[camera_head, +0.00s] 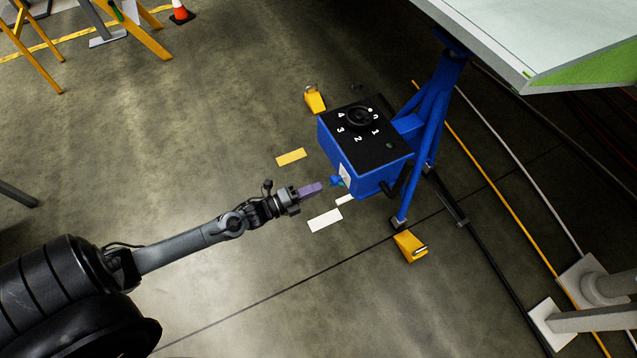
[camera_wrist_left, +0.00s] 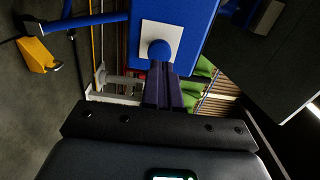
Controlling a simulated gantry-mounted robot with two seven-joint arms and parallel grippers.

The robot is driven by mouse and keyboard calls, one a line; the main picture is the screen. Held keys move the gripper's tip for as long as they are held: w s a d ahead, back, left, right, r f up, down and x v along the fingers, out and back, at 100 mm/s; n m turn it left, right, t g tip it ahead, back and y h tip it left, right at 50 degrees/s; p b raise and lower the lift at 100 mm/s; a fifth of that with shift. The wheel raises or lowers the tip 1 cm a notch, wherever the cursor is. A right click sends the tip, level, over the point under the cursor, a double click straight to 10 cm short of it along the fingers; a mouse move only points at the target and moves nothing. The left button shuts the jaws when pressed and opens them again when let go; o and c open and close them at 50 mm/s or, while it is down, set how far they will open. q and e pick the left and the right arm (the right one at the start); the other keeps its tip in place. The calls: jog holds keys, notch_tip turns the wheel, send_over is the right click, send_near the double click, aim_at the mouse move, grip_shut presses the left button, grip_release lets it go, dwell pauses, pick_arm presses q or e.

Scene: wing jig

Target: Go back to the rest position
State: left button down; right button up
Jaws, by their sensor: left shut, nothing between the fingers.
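My left gripper (camera_head: 312,189) reaches in from the left in the head view, its purple fingers shut and empty. Its tips are close to a blue knob (camera_head: 336,181) on a white plate on the side of a blue box (camera_head: 366,182). In the left wrist view the shut fingers (camera_wrist_left: 158,84) point at the round blue knob (camera_wrist_left: 160,49) on its white plate (camera_wrist_left: 151,35). I cannot tell whether the tips touch the knob. The box's black top has a dial (camera_head: 359,117) with numbers around it. My right gripper is not in view.
A blue stand (camera_head: 432,105) carries the box, with yellow blocks (camera_head: 410,246) (camera_head: 315,99) on the floor nearby. A large pale panel (camera_head: 545,35) overhangs the upper right. Cables (camera_head: 480,160) run along the right floor. The floor at centre left is clear.

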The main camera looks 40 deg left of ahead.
pick_arm(q)
jog(key=shift+p+v, duration=2.05)
jog(key=shift+v, duration=3.4)
jog(key=w+d+r+n+g+y+p, duration=0.15)
jog(key=d+r+n+p, duration=0.5)
jog(key=r, duration=0.65)
jog(key=w+d+r+n+y+p, duration=0.3)
jog(key=d+r+p, duration=0.6)
jog(key=r, duration=0.5)
jog(key=s+r+n+g+y+p, duration=0.2)
jog(key=s+r+n+g+p, duration=0.3)
jog(key=s+n+g, duration=0.8)
notch_tip(320, 180, up, 37)
jog(key=m+t+p, duration=0.1)
jog(key=m+p, duration=0.2)
jog(key=p, duration=3.3)
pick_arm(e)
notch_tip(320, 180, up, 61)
pick_arm(q)
notch_tip(320, 180, down, 75)
jog(key=b, duration=7.4)
jog(key=shift+s+a+b, duration=0.2)
jog(key=shift+a+b, duration=0.1)
jog(key=shift+a, duration=0.15)
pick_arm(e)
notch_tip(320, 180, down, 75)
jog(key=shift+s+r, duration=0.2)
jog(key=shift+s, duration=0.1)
